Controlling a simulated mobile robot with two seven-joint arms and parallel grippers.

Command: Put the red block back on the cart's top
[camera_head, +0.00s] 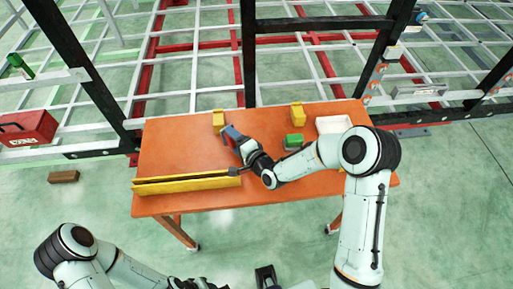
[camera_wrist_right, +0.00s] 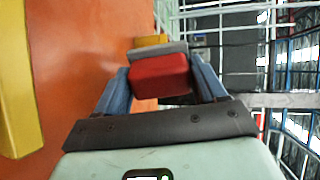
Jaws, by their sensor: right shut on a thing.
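The red block (camera_wrist_right: 160,76) is between the two blue fingers of my right gripper (camera_wrist_right: 162,88), which is shut on it. In the head view my right gripper (camera_head: 231,135) is over the left rear part of the cart's orange top (camera_head: 165,146), close to a yellow block (camera_head: 218,118). The fingers mostly hide the red block there. I cannot tell whether the block touches the top. A dark part at the bottom edge looks like my left gripper (camera_head: 265,277), away from the cart; its jaw state is unclear.
A long yellow channel (camera_head: 187,184) lies along the top's front left. A green block (camera_head: 293,141), another yellow block (camera_head: 297,114) and a white tray (camera_head: 333,124) stand at the right. A black chassis post (camera_head: 249,60) rises behind the cart. The front middle is clear.

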